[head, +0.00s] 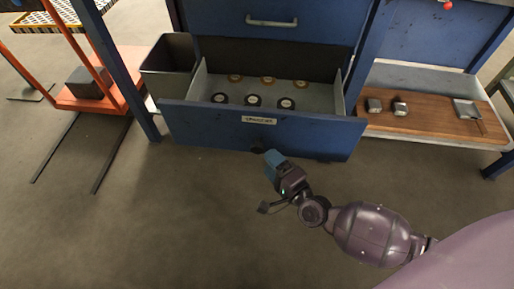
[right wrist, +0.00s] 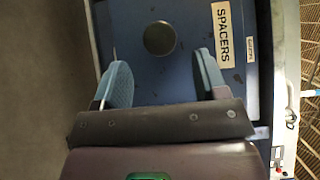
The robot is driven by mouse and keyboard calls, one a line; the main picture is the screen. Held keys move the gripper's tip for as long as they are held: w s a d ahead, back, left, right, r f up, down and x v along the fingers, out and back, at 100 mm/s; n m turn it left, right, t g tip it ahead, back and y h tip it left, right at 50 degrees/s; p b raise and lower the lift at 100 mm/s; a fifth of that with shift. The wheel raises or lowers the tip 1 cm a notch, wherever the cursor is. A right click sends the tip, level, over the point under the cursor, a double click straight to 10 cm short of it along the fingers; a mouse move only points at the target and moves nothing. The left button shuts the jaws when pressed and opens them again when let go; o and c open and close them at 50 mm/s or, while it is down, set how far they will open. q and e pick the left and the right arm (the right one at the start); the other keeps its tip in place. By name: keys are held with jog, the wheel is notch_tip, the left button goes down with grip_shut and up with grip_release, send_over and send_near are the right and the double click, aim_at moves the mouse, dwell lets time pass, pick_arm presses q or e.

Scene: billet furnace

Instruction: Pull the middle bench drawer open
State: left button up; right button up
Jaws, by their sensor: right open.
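A blue bench drawer with a "SPACERS" label (head: 205,118) stands pulled out in the head view, its grey inside showing several round discs. A closed blue drawer front (head: 315,22) with a bar handle (head: 271,20) is above it; I cannot tell from the frames which one counts as the middle. My right gripper (head: 272,158) is just in front of the open drawer's lower edge. In the right wrist view the gripper (right wrist: 163,75) is open, with nothing between its blue fingers. Beyond them is the labelled front (right wrist: 185,75) with a dark round spot (right wrist: 159,38). My left gripper is not in view.
A dark bin (head: 168,68) stands left of the drawer, beside an orange rack (head: 90,100). A wooden shelf board (head: 430,121) with small metal parts is at the right. The floor (head: 170,220) in front is clear apart from my arm.

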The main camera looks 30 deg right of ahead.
aim_at(260, 151)
jog(key=w, duration=0.3)
jog(key=w+a+b, duration=0.1)
jog(key=w, duration=0.2)
jog(key=shift+w+a, duration=0.15)
jog(key=shift+w, duration=0.05)
grip_shut()
jog(key=s+a, duration=0.1)
jog(key=s+a+p, duration=0.1)
jog(key=s, duration=0.1)
jog(key=shift+s, duration=0.1)
dwell(0.3)
